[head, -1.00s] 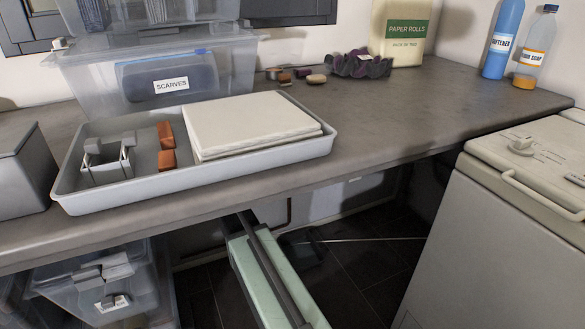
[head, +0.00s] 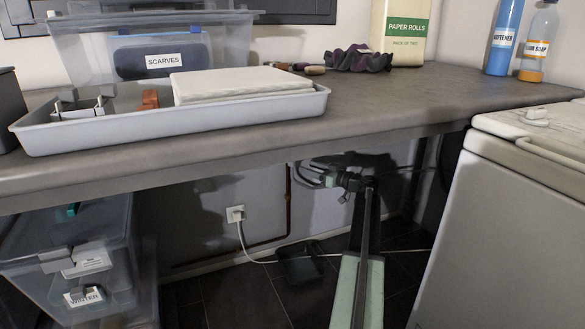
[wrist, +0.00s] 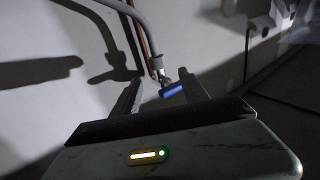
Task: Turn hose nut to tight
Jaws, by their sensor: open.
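My gripper (head: 328,178) is under the counter, close to the back wall, at the end of my raised arm. In the wrist view my gripper (wrist: 159,78) is open, its two dark fingers pointing at the wall. A grey hose (wrist: 128,12) curves down from the upper left to a small metallic fitting (wrist: 157,68) just beyond and between the fingertips. The hose nut appears to be at this fitting, but its exact shape is too dark to tell. A short blue piece (wrist: 172,90) shows beside the right finger. I cannot tell whether the fingers touch anything.
The counter (head: 420,108) overhangs my arm. A brown pipe (head: 289,205) runs down the wall. A white plug (head: 236,214) has a cable trailing to the floor. Clear bins (head: 75,265) stand at left, a white toploader (head: 520,220) at right.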

